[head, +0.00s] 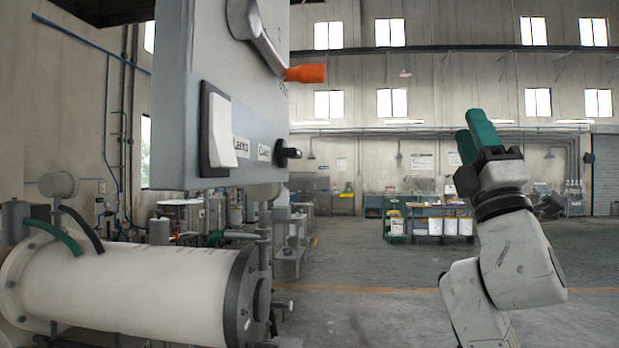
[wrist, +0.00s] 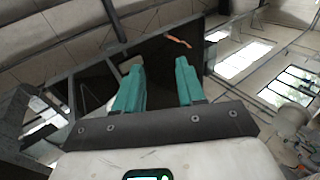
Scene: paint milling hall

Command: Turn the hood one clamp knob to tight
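A black clamp knob (head: 287,153) sticks out from the lower right of a grey box (head: 262,95) in the head view. A small label beside it seems to read "Clamp". The knob's pointer is too small to read, so I cannot tell its setting. My gripper (head: 470,122) is raised well to the right of the box, touching nothing, its teal fingers pointing up. In the wrist view my gripper (wrist: 159,66) shows a clear gap between its two fingers, with nothing held. I cannot make out the knob in the wrist view.
On the box are a white rocker switch (head: 221,132) labelled "Lamp" and an orange-ended lever (head: 306,73) above the knob. A white horizontal cylinder (head: 130,290) lies below left. A cart with white buckets (head: 449,226) stands far back. Floor between box and arm looks clear.

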